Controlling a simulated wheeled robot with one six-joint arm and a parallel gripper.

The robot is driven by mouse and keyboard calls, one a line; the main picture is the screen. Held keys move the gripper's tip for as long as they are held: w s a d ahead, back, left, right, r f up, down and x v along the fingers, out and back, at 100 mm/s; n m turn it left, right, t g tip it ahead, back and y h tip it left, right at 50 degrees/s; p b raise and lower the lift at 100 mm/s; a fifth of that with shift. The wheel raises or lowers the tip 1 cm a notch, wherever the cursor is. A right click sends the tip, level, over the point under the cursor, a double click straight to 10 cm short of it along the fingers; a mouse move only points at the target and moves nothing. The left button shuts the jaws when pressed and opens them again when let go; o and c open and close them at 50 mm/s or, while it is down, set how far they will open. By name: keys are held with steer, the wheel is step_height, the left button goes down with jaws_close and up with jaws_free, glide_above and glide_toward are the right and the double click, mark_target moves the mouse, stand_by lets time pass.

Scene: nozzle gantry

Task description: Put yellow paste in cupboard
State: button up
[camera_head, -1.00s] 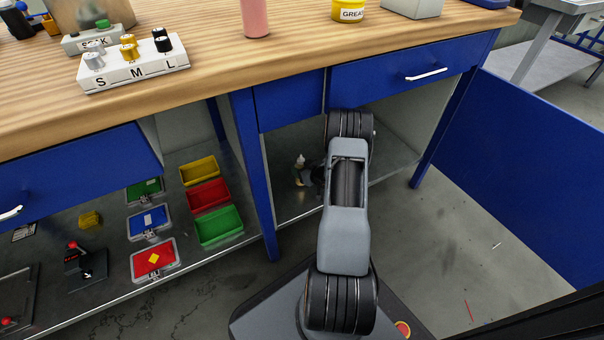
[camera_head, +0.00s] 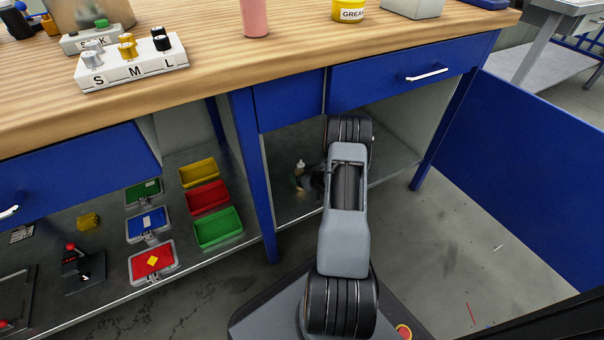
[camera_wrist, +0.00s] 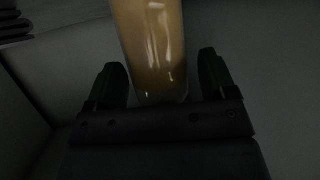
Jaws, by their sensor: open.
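The yellow paste, an amber-yellow tube or bottle (camera_wrist: 153,45) with a pale tip, stands upright inside the cupboard (camera_head: 400,150) under the bench. In the head view the yellow paste (camera_head: 300,167) is small and dim, just left of my arm. My gripper (camera_wrist: 160,82) is open, with one dark finger on each side of the paste's lower part in the wrist picture. Gaps show beside both fingers; I cannot tell how deep between them the paste sits. In the head view my gripper is dark and mostly hidden behind my arm.
A blue cupboard door (camera_head: 540,165) stands open at the right. A blue leg (camera_head: 253,175) bounds the cupboard at the left. A drawer (camera_head: 415,75) hangs above. Yellow, red and green bins (camera_head: 218,228) sit on the left shelf. The benchtop (camera_head: 210,70) holds a size rack and pots.

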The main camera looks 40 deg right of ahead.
steer(key=shift+r, duration=0.2)
steer(key=p+v, duration=0.5)
steer(key=v, duration=0.7)
